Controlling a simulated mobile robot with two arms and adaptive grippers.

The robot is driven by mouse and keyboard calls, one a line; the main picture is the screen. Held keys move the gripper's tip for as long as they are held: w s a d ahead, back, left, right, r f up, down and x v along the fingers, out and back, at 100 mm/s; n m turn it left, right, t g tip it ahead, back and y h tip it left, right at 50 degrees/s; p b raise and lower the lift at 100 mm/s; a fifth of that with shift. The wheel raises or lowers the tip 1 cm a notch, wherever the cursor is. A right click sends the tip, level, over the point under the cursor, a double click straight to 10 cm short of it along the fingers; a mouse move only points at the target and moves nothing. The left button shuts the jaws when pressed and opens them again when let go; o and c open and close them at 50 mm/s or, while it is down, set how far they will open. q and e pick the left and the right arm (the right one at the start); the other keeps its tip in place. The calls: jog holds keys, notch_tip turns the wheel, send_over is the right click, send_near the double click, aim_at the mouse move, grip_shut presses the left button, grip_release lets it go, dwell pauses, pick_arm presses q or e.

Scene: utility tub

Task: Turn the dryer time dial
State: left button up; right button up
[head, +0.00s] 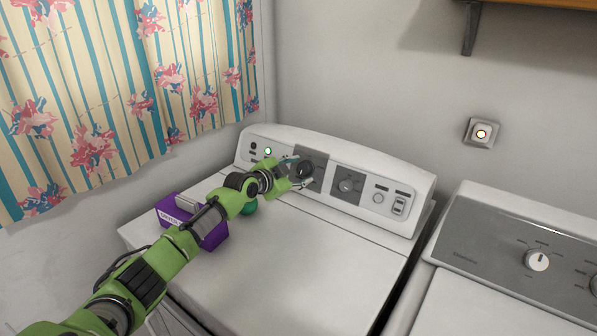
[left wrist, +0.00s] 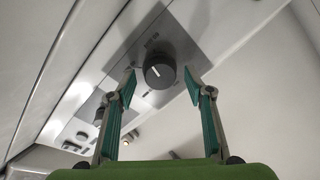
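The white dryer (head: 272,248) has a tilted back panel with a black dial (head: 305,169) on a dark plate and a second dial (head: 347,185) to its right. I cannot read which is labelled as time. My left gripper (head: 300,171) is at the left dial, fingers spread. In the left wrist view a black round dial (left wrist: 160,72) with a white pointer line shows between the two open green-padded fingertips (left wrist: 161,84), with a visible gap on each side. Contact is not apparent. My right gripper is not in view.
A second appliance (head: 480,240) with a light dial stands at right. Patterned curtains (head: 120,80) hang at left. The dryer top's front is clear.

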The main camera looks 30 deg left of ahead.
pick_arm(q)
jog(key=c, duration=1)
jog(key=shift+o, duration=0.2)
